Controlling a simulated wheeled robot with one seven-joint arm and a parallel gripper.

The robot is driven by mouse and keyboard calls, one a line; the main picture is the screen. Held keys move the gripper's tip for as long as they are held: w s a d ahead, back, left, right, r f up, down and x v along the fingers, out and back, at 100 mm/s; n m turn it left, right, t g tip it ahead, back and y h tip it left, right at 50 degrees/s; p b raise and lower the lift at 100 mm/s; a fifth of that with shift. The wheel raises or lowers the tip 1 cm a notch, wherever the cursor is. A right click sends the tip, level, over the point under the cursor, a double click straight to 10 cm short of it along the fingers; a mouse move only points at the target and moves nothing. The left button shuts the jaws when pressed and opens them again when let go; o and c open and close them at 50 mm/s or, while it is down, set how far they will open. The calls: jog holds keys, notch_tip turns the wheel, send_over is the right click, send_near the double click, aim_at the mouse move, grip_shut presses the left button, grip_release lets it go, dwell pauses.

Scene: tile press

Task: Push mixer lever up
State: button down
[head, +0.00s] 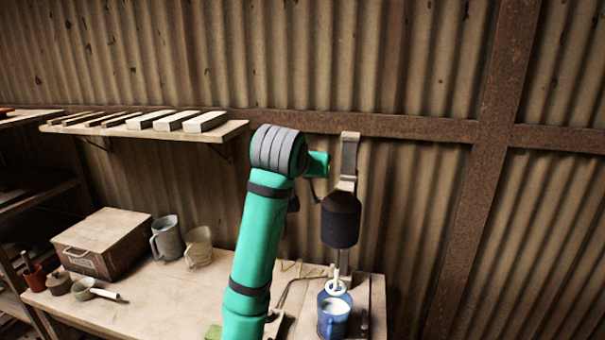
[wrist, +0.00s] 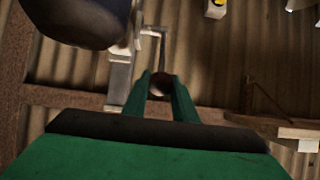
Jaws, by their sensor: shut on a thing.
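The mixer stands on the bench at the right, with a dark cylindrical motor head (head: 341,220) on a grey upright post (head: 349,155). In the wrist view, its dark head (wrist: 85,18) fills the upper left. A thin bent lever (wrist: 162,42) runs from the post down to my gripper (wrist: 161,80). The green fingers are closed around the lever's rounded brown end. In the head view, my green arm stands left of the mixer, its hand beside the post; the fingertips and grasp are not clear there.
A shelf (head: 225,132) with pale blocks is on the corrugated wall.

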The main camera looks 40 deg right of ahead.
jog(key=shift+f, duration=0.15)
jog(key=c, duration=1.7)
grip_release()
jog(key=shift+w, duration=0.1)
jog(key=shift+v, duration=5.5)
jog(key=shift+d, duration=0.15)
